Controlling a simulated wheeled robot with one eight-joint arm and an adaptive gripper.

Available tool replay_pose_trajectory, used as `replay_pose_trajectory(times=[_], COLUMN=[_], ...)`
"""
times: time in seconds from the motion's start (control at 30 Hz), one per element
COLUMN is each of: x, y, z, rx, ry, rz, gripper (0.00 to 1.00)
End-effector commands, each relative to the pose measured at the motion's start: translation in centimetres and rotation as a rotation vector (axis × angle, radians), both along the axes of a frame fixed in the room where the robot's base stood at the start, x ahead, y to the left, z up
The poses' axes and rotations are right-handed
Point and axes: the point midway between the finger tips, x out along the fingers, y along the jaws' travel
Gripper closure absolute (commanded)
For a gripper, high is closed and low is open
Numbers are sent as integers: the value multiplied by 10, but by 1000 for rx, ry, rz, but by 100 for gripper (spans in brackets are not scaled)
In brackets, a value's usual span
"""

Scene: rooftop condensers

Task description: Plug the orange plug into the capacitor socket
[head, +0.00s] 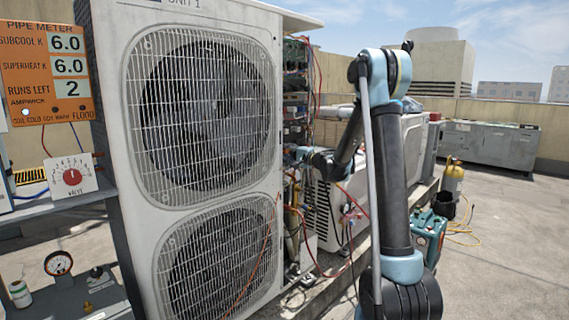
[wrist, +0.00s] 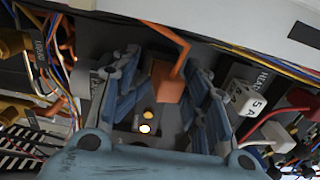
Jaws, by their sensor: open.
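In the wrist view, the orange plug (wrist: 168,82) sits between the two blue-grey fingers of my gripper (wrist: 165,92), with an orange wire bending up and away from it. The fingers are spread, one on each side, with visible gaps to the plug. Below the plug is a dark panel (wrist: 126,122) with a yellow round spot and a bright one. I cannot make out the capacitor socket or whether the plug is seated. In the head view, my arm reaches into the open side of the condenser (head: 208,100); the fingers and plug cannot be made out there.
A white connector marked 5A (wrist: 241,101) and a red one (wrist: 298,104) lie close right of my fingers. Bundled wires (wrist: 52,60) crowd the left. A shelf with a valve dial (head: 72,178) stands left of the condenser. The roof floor at right is open.

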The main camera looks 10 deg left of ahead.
Motion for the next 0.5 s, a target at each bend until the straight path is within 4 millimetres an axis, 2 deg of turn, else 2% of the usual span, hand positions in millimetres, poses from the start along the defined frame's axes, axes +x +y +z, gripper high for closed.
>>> replay_pose_trajectory(times=[0.17,0.5], x=[-7,-45], y=[-10,-60], z=[0,-1], rx=[0,0], ry=[0,0], rz=[-3,-3], gripper=[57,57])
